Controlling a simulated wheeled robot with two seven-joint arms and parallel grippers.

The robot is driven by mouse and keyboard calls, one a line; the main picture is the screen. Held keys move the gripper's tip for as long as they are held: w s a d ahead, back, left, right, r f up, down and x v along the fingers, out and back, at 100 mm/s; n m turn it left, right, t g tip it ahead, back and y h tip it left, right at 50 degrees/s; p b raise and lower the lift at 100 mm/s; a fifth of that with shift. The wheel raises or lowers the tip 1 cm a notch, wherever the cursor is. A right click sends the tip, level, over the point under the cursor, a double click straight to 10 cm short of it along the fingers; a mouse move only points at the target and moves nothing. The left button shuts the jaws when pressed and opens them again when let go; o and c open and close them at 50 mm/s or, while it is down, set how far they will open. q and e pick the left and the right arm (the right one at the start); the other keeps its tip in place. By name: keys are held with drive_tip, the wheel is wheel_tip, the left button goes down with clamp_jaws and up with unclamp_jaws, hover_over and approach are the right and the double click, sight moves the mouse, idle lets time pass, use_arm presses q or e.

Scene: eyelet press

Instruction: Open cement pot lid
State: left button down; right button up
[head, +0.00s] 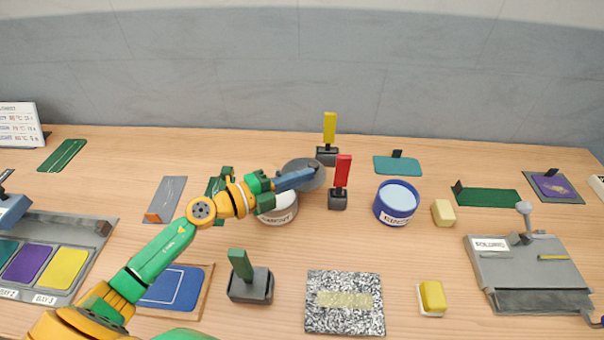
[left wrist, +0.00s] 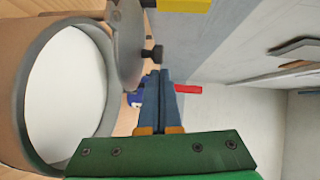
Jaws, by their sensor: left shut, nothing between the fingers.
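The cement pot (head: 278,210) is a white labelled tub on the table, left of centre; its round rim and white inside fill the left of the left wrist view (left wrist: 66,95). Its grey lid (head: 318,181) is off the opening, tilted up at the pot's far side; its face and dark knob show in the left wrist view (left wrist: 128,45). My left gripper (head: 312,173) is shut and empty, its blue fingers in front of the lid in the head view. In the left wrist view the fingertips (left wrist: 163,73) are just below the knob. My right gripper is out of view.
A red-handled tool (head: 341,180) and a yellow-handled tool (head: 328,140) stand close right of and behind the lid. A blue pot (head: 396,203) is further right. A green-handled block (head: 249,280) and a speckled mat (head: 344,317) lie in front.

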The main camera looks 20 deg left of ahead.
use_arm(q)
drive_tip(key=shift+w, duration=0.2)
drive_tip(key=shift+a, duration=0.1)
drive_tip(key=shift+w+r+p, duration=0.15)
drive_tip(key=shift+p, duration=0.15)
drive_tip(key=shift+w+p, duration=0.35)
drive_tip(key=shift+w, duration=0.1)
drive_tip(key=shift+w+d+f, duration=0.2)
drive_tip(key=shift+w, duration=0.05)
drive_tip(key=shift+s, duration=0.1)
